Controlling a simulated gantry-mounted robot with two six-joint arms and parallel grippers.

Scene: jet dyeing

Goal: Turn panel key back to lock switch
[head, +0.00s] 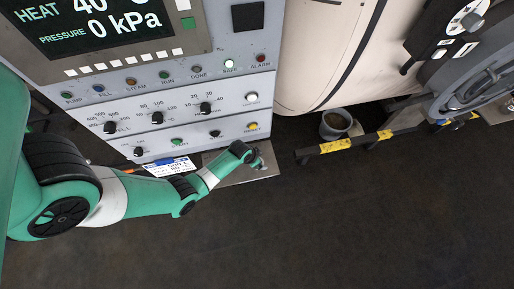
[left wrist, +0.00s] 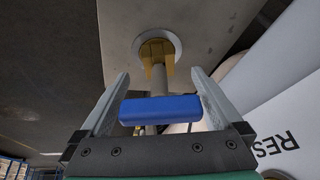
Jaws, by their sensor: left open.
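In the left wrist view a key with a blue bar-shaped handle (left wrist: 161,110) stands on a thin grey shaft. The shaft runs into a brass-coloured lock switch (left wrist: 156,48) with a pale round collar on a grey plate. My left gripper (left wrist: 158,74) is open, with one finger at each end of the blue handle. Whether either finger touches it I cannot tell. In the head view my left gripper (head: 258,160) is small, beside the lower right of the control panel (head: 215,90); the key is hard to make out there. My right gripper is in neither view.
The panel carries a display (head: 95,22), lamps and several black knobs. A metal plate (head: 240,174) juts out below it. To the right are a cream vessel (head: 320,50), a grey bucket (head: 336,124) and a yellow-black rail (head: 335,145). The dark floor in front is clear.

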